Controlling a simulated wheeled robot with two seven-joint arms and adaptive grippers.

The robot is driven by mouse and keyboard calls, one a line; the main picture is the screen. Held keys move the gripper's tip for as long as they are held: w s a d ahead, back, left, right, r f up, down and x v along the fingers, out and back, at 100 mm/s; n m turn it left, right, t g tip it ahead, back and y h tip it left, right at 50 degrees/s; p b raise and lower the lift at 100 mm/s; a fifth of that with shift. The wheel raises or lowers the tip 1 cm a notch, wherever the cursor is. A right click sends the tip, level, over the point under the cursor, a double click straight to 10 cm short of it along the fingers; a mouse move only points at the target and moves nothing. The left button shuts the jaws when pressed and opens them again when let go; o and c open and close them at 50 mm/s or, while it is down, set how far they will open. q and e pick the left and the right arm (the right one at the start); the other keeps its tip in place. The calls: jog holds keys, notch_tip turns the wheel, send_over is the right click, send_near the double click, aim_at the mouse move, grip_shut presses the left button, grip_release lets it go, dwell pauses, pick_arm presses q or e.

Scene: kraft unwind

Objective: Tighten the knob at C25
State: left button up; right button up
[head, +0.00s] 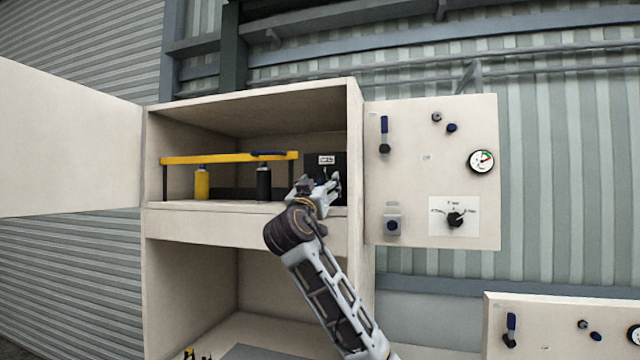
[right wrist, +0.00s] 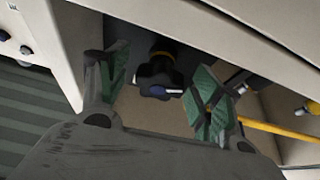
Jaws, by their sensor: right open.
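My right gripper (head: 319,188) is open at the right front of the upper cabinet compartment. A dark lobed knob (right wrist: 158,72) with a pale and blue mark shows in the right wrist view. It lies between the two green-padded fingers in the picture, with clear gaps on both sides, and appears ungripped. In the head view my gripper hides the knob. A dark panel (head: 340,163) with a small white label (head: 326,160) stands behind the gripper; I cannot read the label. My left gripper is not in view.
The cabinet shelf (head: 225,206) also holds a yellow bar (head: 215,158), a yellow canister (head: 202,184) and a black canister (head: 263,184). The cabinet door (head: 65,140) stands open at left. A control panel (head: 410,175) with a gauge (head: 481,161) and a rotary switch (head: 456,219) is at right.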

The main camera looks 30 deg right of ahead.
dwell(0.3)
jog(key=c, duration=1)
jog(key=shift+c, duration=0.2)
